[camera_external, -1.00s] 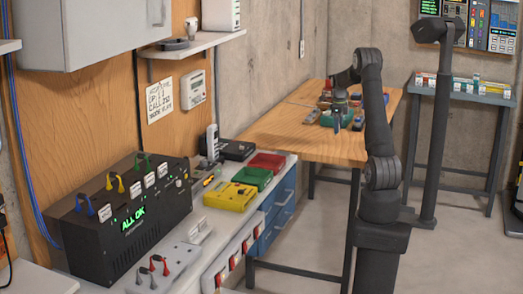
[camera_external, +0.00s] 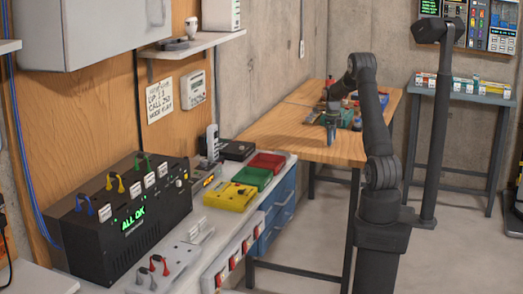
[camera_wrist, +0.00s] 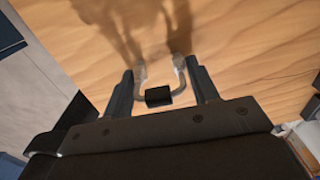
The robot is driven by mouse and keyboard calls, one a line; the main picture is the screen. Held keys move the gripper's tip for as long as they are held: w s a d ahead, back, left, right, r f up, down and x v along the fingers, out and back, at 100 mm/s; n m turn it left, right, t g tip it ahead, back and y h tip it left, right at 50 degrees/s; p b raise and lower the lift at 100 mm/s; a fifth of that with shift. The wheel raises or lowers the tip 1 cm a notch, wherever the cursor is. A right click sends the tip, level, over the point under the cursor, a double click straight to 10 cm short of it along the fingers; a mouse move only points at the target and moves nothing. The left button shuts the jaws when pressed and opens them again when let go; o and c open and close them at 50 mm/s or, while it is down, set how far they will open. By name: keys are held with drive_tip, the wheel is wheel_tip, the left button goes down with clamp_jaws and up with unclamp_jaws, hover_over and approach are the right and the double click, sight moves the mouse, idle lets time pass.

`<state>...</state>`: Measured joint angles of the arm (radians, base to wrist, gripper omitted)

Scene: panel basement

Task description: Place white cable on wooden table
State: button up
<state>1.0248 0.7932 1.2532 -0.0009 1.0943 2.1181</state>
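The white cable (camera_wrist: 182,80) is a small U-shaped lead with a black middle piece and two pale ends. In the wrist view it sits between the two fingers of my gripper (camera_wrist: 162,88), which look closed against its sides. The wooden table (camera_wrist: 255,45) fills the view beyond the cable. In the external view, my gripper (camera_external: 331,130) is low over the near part of the wooden table (camera_external: 290,135). The cable is too small to make out there, and its exact height above the wood cannot be told.
Several coloured bins and small items, including a green one (camera_external: 347,118), stand on the table behind my gripper. The table's left side is bare. A workbench with a black "ALL OK" box (camera_external: 125,222), a yellow bin (camera_external: 231,196) and a red bin (camera_external: 267,161) stands at left.

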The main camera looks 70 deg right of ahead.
drive_tip(key=o, duration=0.3)
wheel_tip(320, 180, up, 12)
drive_tip(key=shift+r, duration=0.2)
idle(0.3)
drive_tip(key=shift+f, duration=0.1)
wheel_tip(320, 180, down, 12)
drive_tip(key=shift+f, duration=0.1)
drive_tip(key=shift+r, duration=2.1)
drive_tip(key=shift+f, duration=0.1)
